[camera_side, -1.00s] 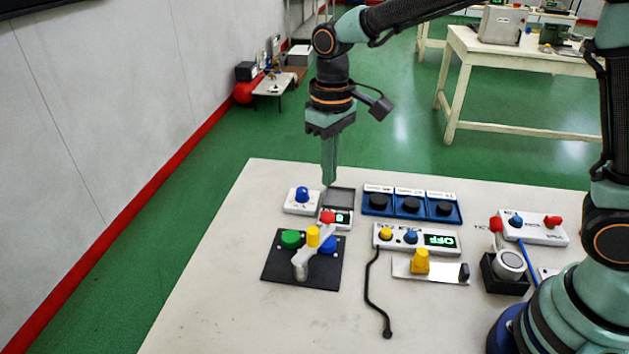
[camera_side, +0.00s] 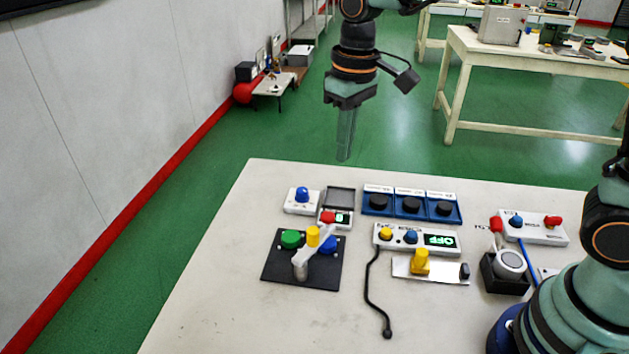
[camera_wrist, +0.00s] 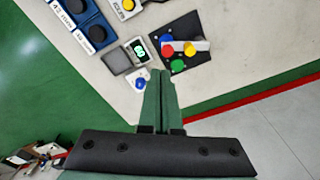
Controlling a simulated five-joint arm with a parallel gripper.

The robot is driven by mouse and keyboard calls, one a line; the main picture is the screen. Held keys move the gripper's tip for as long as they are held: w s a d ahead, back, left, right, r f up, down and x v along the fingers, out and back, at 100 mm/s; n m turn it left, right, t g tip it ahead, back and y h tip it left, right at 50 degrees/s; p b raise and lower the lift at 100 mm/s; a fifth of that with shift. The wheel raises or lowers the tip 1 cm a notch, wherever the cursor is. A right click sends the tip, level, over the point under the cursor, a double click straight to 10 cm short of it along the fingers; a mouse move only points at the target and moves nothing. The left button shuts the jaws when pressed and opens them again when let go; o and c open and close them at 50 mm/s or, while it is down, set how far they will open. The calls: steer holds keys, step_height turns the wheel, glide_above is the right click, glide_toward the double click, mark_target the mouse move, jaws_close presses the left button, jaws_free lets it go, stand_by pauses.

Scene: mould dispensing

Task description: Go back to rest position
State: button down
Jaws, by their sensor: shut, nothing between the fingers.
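My gripper (camera_side: 345,155) is shut and empty, pointing down in the air above the table's far edge in the side view. In the wrist view my gripper (camera_wrist: 160,75) shows its two green fingers pressed together. Below it on the white table (camera_side: 230,290) stand a small white box with a blue knob (camera_side: 302,195) and a small device with a green display and a red knob (camera_side: 335,217). The fingers touch nothing.
A black plate (camera_side: 278,265) carries green, yellow and blue knobs and a grey lever. Blue units with black knobs (camera_side: 410,203), a white control box reading OFF (camera_side: 415,238) and a black cable (camera_side: 370,290) lie to the right. The air around my gripper is clear.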

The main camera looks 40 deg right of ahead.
steer(key=s+d+r+m+t, duration=0.2)
steer(key=s+d+r+t, duration=0.1)
steer(key=s+d, duration=0.7)
steer(key=shift+s+d+m+t, duration=0.35)
steer(key=shift+d+t, duration=0.1)
steer(key=shift+t, duration=0.45)
